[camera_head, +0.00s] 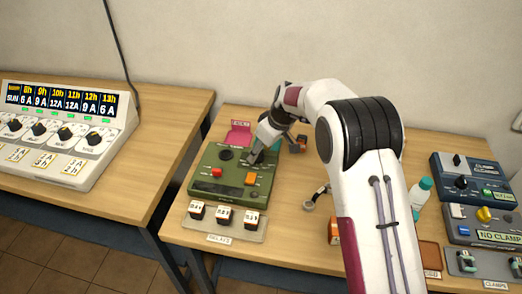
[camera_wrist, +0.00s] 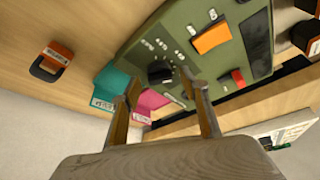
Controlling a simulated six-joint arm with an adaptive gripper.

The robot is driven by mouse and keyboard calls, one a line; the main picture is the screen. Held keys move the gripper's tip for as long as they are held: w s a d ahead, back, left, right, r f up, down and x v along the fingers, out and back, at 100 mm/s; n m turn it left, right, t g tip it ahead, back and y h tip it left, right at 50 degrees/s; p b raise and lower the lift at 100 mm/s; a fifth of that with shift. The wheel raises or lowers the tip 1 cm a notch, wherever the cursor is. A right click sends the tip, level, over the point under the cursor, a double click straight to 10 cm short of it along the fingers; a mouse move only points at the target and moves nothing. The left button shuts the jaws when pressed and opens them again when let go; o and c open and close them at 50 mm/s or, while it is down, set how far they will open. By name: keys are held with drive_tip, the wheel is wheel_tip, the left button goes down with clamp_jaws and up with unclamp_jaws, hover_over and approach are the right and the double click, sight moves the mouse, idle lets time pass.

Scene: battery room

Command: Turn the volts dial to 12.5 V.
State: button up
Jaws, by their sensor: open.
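The green control box (camera_head: 203,183) stands on the right-hand table; it also shows in the wrist view (camera_wrist: 185,52). A black dial (camera_wrist: 160,73) with small pale markings around it sits on its top face. I take it for the volts dial, but its lettering is too small to read. My gripper (camera_wrist: 161,84) is open, with its fingertips at either side of the dial in the picture. I cannot tell whether they touch it. The dial's setting cannot be read.
The box also has an orange switch (camera_head: 251,179), a red button (camera_head: 216,172) and a round black part (camera_head: 226,155). A pink item (camera_head: 238,133) lies behind it. Labelled blocks on a relay tray (camera_head: 237,224) stand in front. Blue devices (camera_head: 466,167) stand far right.

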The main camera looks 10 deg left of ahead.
drive_tip(key=shift+r, duration=0.1)
drive_tip(key=v, duration=1.2)
idle(0.4)
drive_tip(key=shift+m, duration=0.3)
drive_tip(key=s+d+f+m+g+h, duration=0.1)
drive_tip(key=s+d+f+m, duration=0.25)
drive_tip(key=s, duration=0.25)
drive_tip(key=s+d+r+m+t+h, duration=0.1)
drive_tip(key=s+d+r+m, duration=0.1)
drive_tip(key=s+d+r, duration=0.3)
drive_tip(key=s+d+r+m+t+h, duration=0.1)
drive_tip(key=s+d+r+m, duration=0.2)
drive_tip(key=s+d, duration=0.8)
drive_tip(key=s+d+r+m+t+h, duration=0.1)
drive_tip(key=s+d+r, duration=0.6)
drive_tip(key=s, duration=1)
drive_tip(key=shift+d+m+t, duration=0.6)
drive_tip(key=shift+d+m, duration=0.15)
drive_tip(key=shift+m, duration=0.2)
